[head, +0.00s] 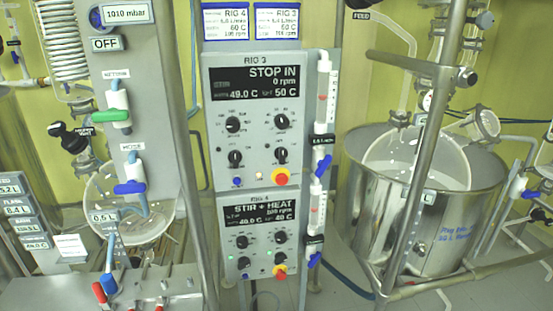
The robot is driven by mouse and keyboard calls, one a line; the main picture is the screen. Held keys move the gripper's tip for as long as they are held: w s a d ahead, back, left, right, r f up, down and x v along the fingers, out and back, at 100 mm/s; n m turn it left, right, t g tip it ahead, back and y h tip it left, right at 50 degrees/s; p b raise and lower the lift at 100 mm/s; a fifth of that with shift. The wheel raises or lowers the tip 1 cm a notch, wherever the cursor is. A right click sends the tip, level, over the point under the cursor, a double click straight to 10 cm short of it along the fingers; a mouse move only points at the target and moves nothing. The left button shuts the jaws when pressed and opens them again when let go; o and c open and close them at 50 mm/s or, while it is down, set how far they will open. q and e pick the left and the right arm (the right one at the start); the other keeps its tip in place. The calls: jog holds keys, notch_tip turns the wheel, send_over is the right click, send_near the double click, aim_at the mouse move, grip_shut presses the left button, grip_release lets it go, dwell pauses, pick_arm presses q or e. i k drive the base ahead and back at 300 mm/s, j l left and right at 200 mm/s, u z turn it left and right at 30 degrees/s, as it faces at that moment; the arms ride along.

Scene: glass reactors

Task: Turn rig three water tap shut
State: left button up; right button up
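The rig three control box (256,122) is in the middle of the head view, reading "STOP IN", 0 rpm. A clear flow tube (325,98) stands along its right side. Below the tube, under a dark flow readout (324,142), is a tap with a blue handle (323,165); the handle sits tilted. A second flow tube (317,209) with a blue-handled tap (314,260) is beside the lower box. No lettering on either tap is legible. Neither of my grippers is in view.
The lower control box (258,235) reads "STIR + HEAT". A steel vessel (375,215) behind slanted metal posts stands at right. At left, a grey column has green (112,116) and blue (130,188) valve handles, with a glass flask (130,222) below.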

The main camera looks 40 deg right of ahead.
aim_at(323, 164)
jog(key=z, duration=1.65)
